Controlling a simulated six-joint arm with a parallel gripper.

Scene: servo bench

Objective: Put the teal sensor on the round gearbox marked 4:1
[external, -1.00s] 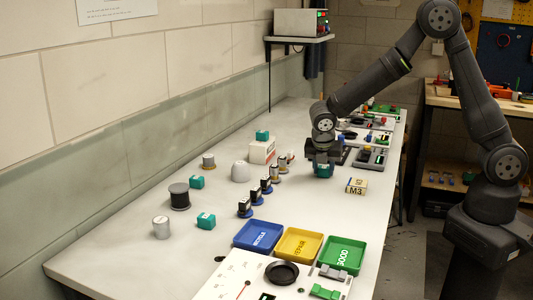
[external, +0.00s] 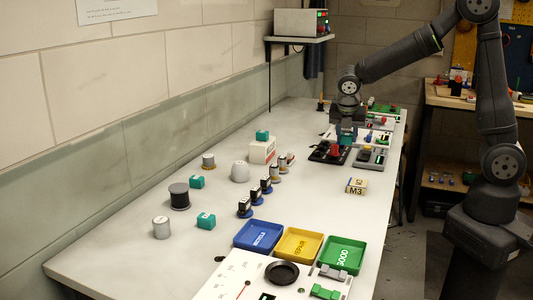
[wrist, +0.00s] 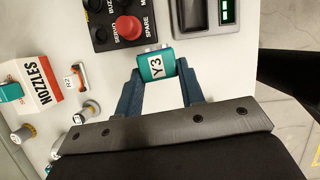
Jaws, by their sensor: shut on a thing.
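My gripper (external: 347,138) is shut on a teal block-shaped sensor (wrist: 157,66) with a white label reading Y3, held between both fingertips. In the external view it hangs over the far part of the bench, near the black panel with the red button. Other teal blocks stand on the bench, at the left middle (external: 196,182) and nearer the front (external: 206,221). Another teal block (external: 262,135) sits on the NOZZLES box. Round bodies stand at the left: a silver cylinder (external: 161,229), a dark cylinder (external: 179,197) and a smaller grey-tan one (external: 208,161). I cannot read a 4:1 mark on any.
The black panel (wrist: 103,36) has a red button (wrist: 126,29). The NOZZLES box (wrist: 38,97) stands left of my gripper. Blue (external: 240,245), yellow (external: 281,252) and green (external: 359,243) trays lie in front. A small M3 box (external: 357,183) stands at the right edge. The mid-bench has free room.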

